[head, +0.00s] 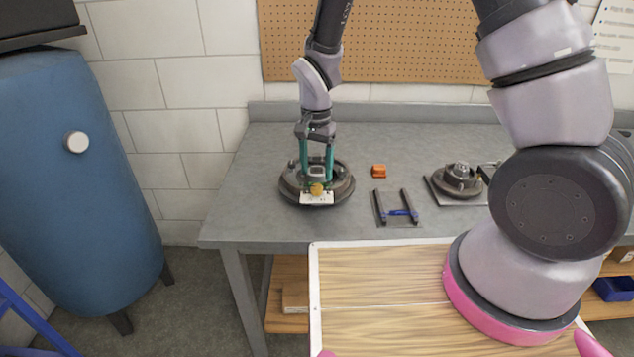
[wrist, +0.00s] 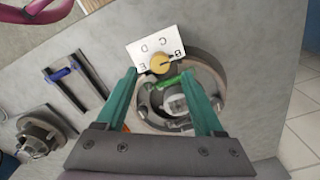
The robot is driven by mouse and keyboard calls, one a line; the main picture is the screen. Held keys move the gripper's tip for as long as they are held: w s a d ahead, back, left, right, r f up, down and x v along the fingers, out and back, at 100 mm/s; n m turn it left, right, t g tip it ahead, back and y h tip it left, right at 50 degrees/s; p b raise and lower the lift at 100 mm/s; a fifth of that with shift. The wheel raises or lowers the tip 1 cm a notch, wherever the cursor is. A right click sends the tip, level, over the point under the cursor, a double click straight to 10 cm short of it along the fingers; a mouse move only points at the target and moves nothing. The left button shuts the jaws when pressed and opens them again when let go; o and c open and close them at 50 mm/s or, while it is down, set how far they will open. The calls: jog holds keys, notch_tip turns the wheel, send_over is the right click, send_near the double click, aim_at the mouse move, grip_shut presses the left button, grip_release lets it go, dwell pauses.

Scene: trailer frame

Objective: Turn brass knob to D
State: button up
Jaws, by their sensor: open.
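The brass knob (wrist: 160,64) sits on a white plate (wrist: 146,45) marked with letters; B, C, D and E can be read. A dark line on the knob appears to point toward B. In the head view the knob (head: 317,188) and plate (head: 317,199) are at the front of a round dark metal drum (head: 342,192) on the bench. My gripper (wrist: 159,74) is open, its two teal fingers spread on either side of the knob's near side, with clear gaps. In the head view my gripper (head: 317,179) points down over the drum. I cannot tell the fingertip height against the knob.
A green bar (wrist: 172,80) lies close beside the knob, across the drum. On the grey bench (head: 255,160), an orange block (head: 379,171), a two-railed fixture with a blue part (head: 402,213) and another round hub (head: 458,180) stand to the right. A blue tank (head: 70,180) is at left.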

aim_at(317, 186)
jog(key=shift+f, duration=2.35)
grip_shut()
